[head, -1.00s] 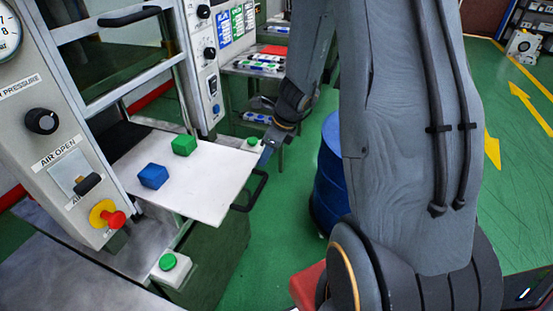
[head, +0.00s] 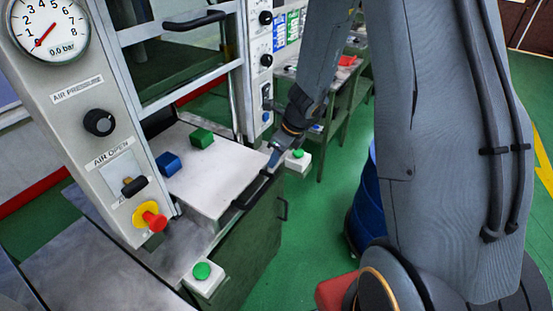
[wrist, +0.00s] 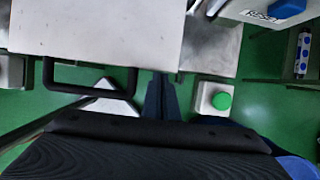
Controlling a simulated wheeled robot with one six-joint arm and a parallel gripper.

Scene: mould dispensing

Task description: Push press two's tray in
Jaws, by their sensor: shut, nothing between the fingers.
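Press two's tray (head: 218,182) is a flat white plate standing part way out of the press, with a blue block (head: 168,163) and a green block (head: 202,138) on top. Its black handle (head: 248,192) runs along the front edge; the handle also shows in the wrist view (wrist: 90,91). My gripper (head: 273,160) is shut and empty at the tray's front edge, near the handle's far end. In the wrist view my gripper (wrist: 161,82) points at the tray front (wrist: 110,52), right of the handle. I cannot tell whether the fingertips touch it.
Green push buttons on white boxes stand at both sides of the tray, one near (head: 202,271) and one far (head: 298,154). The press's control panel (head: 100,145) with gauge and red emergency knob (head: 154,220) is on the left. A blue drum (head: 365,205) stands right of the tray.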

